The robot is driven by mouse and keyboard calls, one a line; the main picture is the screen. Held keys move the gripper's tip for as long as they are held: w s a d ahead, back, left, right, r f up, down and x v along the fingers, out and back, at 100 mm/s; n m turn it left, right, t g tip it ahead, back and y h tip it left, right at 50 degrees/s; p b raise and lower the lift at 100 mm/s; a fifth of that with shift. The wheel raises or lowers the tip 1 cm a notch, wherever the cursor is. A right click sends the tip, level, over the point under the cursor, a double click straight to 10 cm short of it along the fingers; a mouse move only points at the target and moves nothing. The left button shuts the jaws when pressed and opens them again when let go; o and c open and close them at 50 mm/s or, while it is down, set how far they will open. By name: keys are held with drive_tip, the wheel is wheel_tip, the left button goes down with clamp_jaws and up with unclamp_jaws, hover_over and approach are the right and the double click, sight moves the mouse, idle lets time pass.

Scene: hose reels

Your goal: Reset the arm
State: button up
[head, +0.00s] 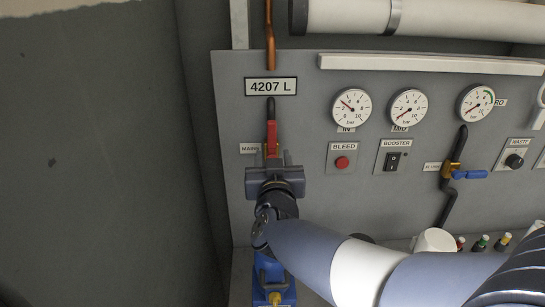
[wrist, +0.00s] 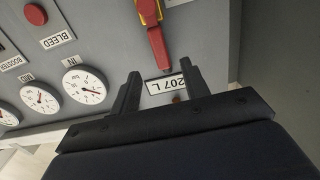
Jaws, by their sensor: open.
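My gripper (head: 274,163) is at the left part of the grey panel (head: 320,220), just below the red MAINS valve handle (head: 272,137). In the wrist view my gripper (wrist: 160,82) shows two dark fingers spread apart with nothing between them. The red handle (wrist: 159,47) shows beyond the fingertips in the wrist view, apart from both fingers as far as I can tell. In the head view the handle points upright along the pipe. My arm reaches in from the lower right and hides part of the panel bottom.
Three gauges (head: 408,108) line the panel. Below them are the red BLEED button (head: 342,162), the BOOSTER switch (head: 392,161) and a blue-handled valve (head: 469,174). A white pipe (head: 450,21) runs above. A bare wall (head: 100,160) stands left. A blue object (head: 272,285) is below my gripper.

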sight(272, 137)
drive_tip(key=shift+w, duration=0.1)
drive_tip(key=w, duration=0.3)
drive_tip(key=w+p, duration=0.1)
drive_tip(key=w, duration=0.6)
drive_tip(key=shift+w+d+p, duration=0.25)
drive_tip(key=shift+w+p, duration=0.1)
drive_tip(key=shift+p, duration=0.05)
drive_tip(key=s+b, duration=0.2)
drive_tip(key=s, duration=0.9)
drive_tip(key=w+p, duration=0.2)
drive_tip(key=w, duration=0.8)
drive_tip(key=shift+w, duration=0.4)
drive_tip(key=shift+w+f+m, duration=0.1)
drive_tip(key=shift+w+m, duration=0.05)
drive_tip(key=shift+m, duration=0.15)
drive_tip(key=shift+d+m+b, duration=0.4)
drive_tip(key=shift+d+b, duration=0.1)
drive_tip(key=shift+a, duration=0.1)
